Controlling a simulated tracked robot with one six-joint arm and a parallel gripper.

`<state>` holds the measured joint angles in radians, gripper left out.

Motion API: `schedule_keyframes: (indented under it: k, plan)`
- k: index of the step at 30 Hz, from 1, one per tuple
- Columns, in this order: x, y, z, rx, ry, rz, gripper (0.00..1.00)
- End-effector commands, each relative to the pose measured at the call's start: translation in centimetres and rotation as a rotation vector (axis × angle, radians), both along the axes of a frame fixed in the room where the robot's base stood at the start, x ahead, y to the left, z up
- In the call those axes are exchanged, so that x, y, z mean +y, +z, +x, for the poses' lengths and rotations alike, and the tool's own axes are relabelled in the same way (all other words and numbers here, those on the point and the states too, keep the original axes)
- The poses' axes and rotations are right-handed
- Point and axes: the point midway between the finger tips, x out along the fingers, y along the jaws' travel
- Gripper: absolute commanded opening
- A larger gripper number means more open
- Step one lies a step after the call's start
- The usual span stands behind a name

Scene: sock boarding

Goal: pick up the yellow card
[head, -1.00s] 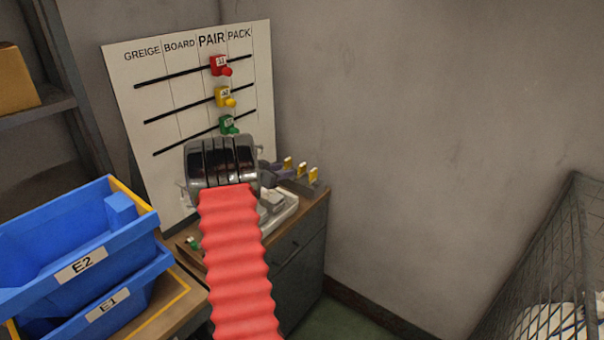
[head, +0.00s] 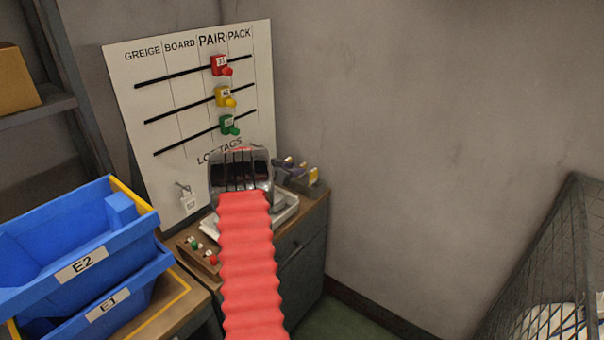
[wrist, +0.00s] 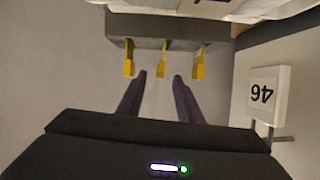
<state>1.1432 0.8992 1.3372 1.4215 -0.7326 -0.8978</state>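Three yellow cards stand in a grey rack on the cabinet top. In the wrist view, which is upside down, they hang from the grey rack (wrist: 180,24): left card (wrist: 129,57), middle card (wrist: 164,57) and right card (wrist: 199,62). My gripper (wrist: 160,76) is open and empty. Its two dark purple fingers point at the rack, with the middle card roughly in line with the gap between them. In the head view, my wrist hides part of the cabinet top, and the fingers partly cover the cards; one yellow card (head: 313,174) still shows at the right.
A white board (head: 150,90) with red, yellow and green sliders stands behind the cabinet. A white tag marked 46 (wrist: 264,97) hangs beside my gripper. Blue bins (head: 75,245) stand at left, a wire cage (head: 560,240) at right. A white tray (head: 285,212) lies below my wrist.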

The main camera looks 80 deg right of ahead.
Motion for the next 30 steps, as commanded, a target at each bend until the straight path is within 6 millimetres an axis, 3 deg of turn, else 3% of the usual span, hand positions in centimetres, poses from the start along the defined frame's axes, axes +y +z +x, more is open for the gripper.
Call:
schedule_keyframes:
  k: [12, 30]
  plan:
    - [-3.8, -1.8, -1.4, -0.001, -0.001, 0.000, 0.33]
    - [-4.1, -1.9, -1.5, 0.000, -0.001, 0.000, 0.33]
